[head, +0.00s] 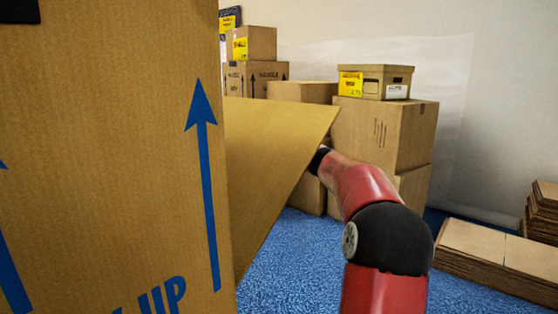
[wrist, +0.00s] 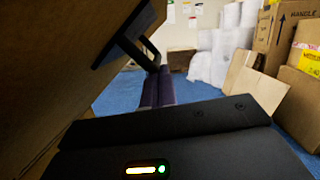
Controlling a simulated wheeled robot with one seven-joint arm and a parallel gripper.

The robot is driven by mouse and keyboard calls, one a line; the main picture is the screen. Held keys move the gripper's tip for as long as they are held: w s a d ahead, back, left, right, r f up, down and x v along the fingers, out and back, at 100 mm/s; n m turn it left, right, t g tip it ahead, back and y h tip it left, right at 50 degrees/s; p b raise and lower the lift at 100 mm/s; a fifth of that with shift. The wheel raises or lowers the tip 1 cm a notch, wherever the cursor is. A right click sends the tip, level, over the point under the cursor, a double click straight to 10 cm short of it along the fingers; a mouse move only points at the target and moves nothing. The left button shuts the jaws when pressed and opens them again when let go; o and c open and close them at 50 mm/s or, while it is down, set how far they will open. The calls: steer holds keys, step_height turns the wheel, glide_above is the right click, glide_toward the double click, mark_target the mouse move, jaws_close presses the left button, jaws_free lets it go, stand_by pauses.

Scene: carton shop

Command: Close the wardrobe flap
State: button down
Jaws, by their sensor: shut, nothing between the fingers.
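The wardrobe carton (head: 110,150) stands tall at the left of the head view, with blue arrows and "UP" printed on it. Its flap (head: 275,165) sticks out to the right from the carton's edge, standing open. My red arm reaches to the far side of the flap, and my gripper is hidden behind it there. In the wrist view my gripper's fingers (wrist: 164,85) are shut and empty. A brown cardboard panel (wrist: 50,65) with a dark bracket-like piece (wrist: 130,38) is close by at upper left. I cannot tell whether the fingers touch it.
Stacked cartons (head: 385,135) stand behind the flap, with a small lidded box (head: 375,82) on top. Flat cardboard piles (head: 495,255) lie at right. Blue floor (head: 300,260) is clear in front. White wrapped rolls (wrist: 215,55) and more cartons (wrist: 285,30) show in the wrist view.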

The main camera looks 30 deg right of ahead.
steer(key=s+a+r+n, duration=0.3)
steer(key=a+r, duration=0.3)
steer(key=a, duration=0.2)
steer(key=s+a+r+n+g+y, duration=0.1)
steer(key=s+a+r+n, duration=0.2)
steer(key=a+r, duration=0.3)
steer(key=s+a+r+n+g+y, duration=0.1)
steer(key=a+r+n, duration=0.4)
steer(key=a, duration=0.6)
steer(key=shift+s+a+r+b, duration=0.2)
steer(key=shift+s+r+b, duration=0.25)
steer(key=shift+s, duration=0.45)
steer(key=shift+a+r, duration=0.15)
